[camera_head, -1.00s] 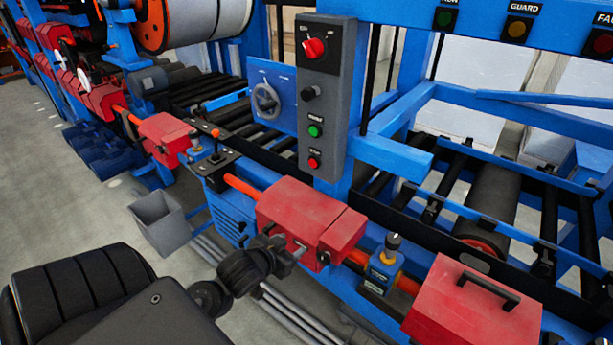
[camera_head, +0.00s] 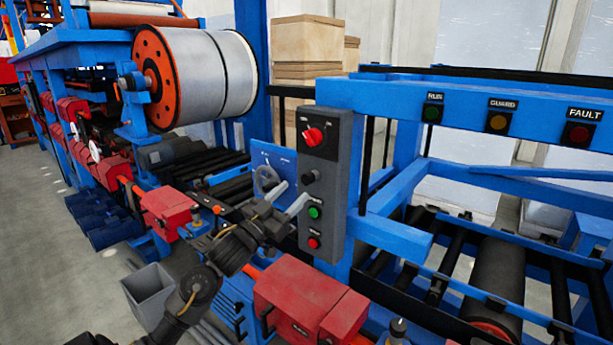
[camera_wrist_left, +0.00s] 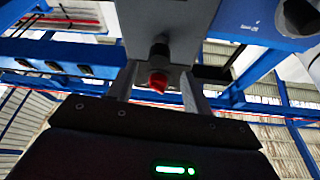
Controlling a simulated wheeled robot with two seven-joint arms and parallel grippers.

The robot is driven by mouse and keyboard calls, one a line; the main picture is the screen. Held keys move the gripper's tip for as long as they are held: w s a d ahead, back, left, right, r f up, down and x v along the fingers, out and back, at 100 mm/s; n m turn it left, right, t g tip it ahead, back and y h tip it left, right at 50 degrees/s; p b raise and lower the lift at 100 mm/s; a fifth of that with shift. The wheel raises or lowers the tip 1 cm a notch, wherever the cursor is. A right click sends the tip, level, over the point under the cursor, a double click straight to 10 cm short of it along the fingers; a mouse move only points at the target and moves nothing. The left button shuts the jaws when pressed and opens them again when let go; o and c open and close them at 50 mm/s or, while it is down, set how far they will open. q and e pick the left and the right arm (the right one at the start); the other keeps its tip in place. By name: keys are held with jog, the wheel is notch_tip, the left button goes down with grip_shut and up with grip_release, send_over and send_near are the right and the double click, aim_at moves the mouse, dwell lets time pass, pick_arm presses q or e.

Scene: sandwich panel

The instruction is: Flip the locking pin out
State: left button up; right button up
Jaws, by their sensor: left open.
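My left gripper (camera_head: 291,197) is raised in front of the grey control box (camera_head: 330,180), beside its left edge, with two grey fingers apart and nothing between them in the head view. In the left wrist view the open fingers (camera_wrist_left: 159,84) show on either side of a red-tipped black fitting (camera_wrist_left: 158,80) below a grey box face; I cannot tell whether they touch it. No part is clearly a locking pin. The box carries a red rotary switch (camera_head: 313,136), a black knob (camera_head: 310,177), a green button (camera_head: 314,212) and a red button (camera_head: 313,243). My right gripper is out of view.
Red housings (camera_head: 305,300) line the machine's front below. A blue beam with lamps (camera_head: 497,120) crosses at right. An orange-tipped lever (camera_head: 216,210) stands left of my arm.

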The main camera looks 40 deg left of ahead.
aim_at(305, 181)
pick_arm(q)
jog(key=p+x, duration=0.1)
jog(key=x, duration=0.4)
jog(key=shift+w+r+p, duration=0.2)
jog(key=shift+w+p, duration=0.1)
jog(key=shift+p, duration=0.1)
jog(key=shift+w+d, duration=0.1)
jog(key=shift+w, duration=0.35)
grip_shut()
